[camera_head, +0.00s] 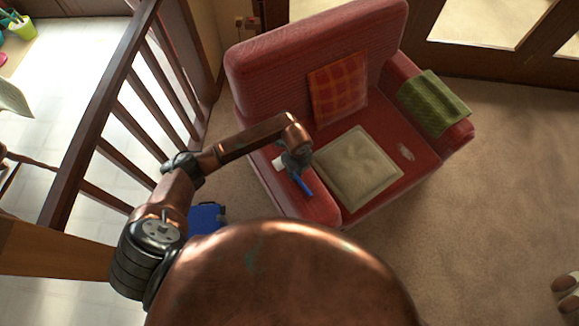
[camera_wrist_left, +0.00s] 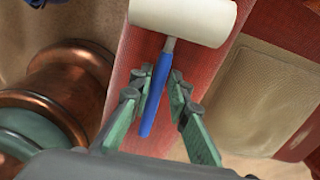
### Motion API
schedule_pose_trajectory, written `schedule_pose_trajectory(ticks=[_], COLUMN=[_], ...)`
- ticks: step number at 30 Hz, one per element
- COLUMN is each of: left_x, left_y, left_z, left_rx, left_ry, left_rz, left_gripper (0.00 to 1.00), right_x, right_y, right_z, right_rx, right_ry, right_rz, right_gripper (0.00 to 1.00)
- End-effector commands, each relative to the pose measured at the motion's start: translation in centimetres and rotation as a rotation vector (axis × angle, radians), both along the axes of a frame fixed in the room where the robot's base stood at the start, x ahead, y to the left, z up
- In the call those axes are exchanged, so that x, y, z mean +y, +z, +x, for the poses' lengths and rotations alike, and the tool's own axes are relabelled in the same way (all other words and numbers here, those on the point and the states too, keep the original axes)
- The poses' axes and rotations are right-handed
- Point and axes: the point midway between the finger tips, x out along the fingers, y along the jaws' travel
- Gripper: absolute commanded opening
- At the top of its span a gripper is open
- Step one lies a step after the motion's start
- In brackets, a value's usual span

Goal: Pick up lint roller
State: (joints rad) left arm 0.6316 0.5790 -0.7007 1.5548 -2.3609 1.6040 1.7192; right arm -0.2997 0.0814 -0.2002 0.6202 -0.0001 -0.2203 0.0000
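The lint roller has a white roller head and a blue handle. In the head view its blue handle (camera_head: 304,186) and white head (camera_head: 279,163) show at the red armchair's left armrest. In the left wrist view the white head (camera_wrist_left: 184,18) is at the top, with the blue handle (camera_wrist_left: 156,95) running down between my fingers. My left gripper (camera_head: 294,163) is over the armrest. In the wrist view its fingers (camera_wrist_left: 161,76) stand on both sides of the handle, with small gaps showing. My right gripper is not in view.
The red armchair (camera_head: 300,62) holds a beige seat cushion (camera_head: 358,167), an orange checked pillow (camera_head: 338,88) and a green cloth (camera_head: 434,102). A wooden railing (camera_head: 105,100) stands at left. A blue object (camera_head: 206,218) is on the floor by my arm.

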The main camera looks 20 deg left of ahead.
Motion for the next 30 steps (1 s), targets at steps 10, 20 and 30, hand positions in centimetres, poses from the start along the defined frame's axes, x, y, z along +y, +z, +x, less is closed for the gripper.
schedule_pose_trajectory(ticks=[10,20,30], left_x=[0.0,0.0,-0.9], left_y=[0.0,0.3,4.6], left_z=[0.0,0.0,-0.4], left_rx=[0.000,-0.001,-0.005], left_ry=[0.000,0.000,-0.004], left_rz=[0.000,0.000,-0.002], left_gripper=[0.00,0.00,0.00], right_x=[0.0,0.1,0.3], right_y=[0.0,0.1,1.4], right_z=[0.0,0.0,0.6], right_rx=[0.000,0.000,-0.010], right_ry=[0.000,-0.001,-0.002], right_rz=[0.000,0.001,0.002], right_gripper=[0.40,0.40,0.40])
